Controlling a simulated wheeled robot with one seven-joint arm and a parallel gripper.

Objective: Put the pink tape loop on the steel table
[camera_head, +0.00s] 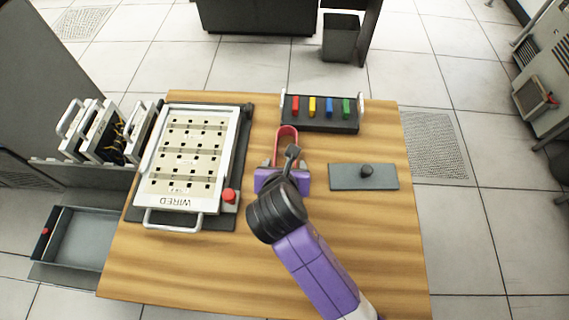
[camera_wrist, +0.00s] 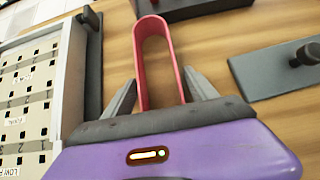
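The pink tape loop (camera_head: 287,131) is a narrow, rounded band on the wooden table, just beyond my gripper (camera_head: 285,163). In the wrist view the loop (camera_wrist: 141,62) stretches away from my gripper (camera_wrist: 161,76), its rounded end farthest off. My two grey fingers are spread, one on each side of the loop, close to its sides. I see no clear squeeze on it. The near end of the loop is hidden behind my gripper body. I cannot tell for certain which thing is the steel table; a dark desk (camera_head: 262,18) stands at the back.
The wooden table (camera_head: 390,260) bears a white-framed punch board (camera_head: 205,112) at left, a black rack (camera_head: 320,126) with coloured pegs behind the loop, and a grey plate with a knob (camera_head: 345,182) at right. A grey tray (camera_head: 80,240) sits at far left. The table's front right is clear.

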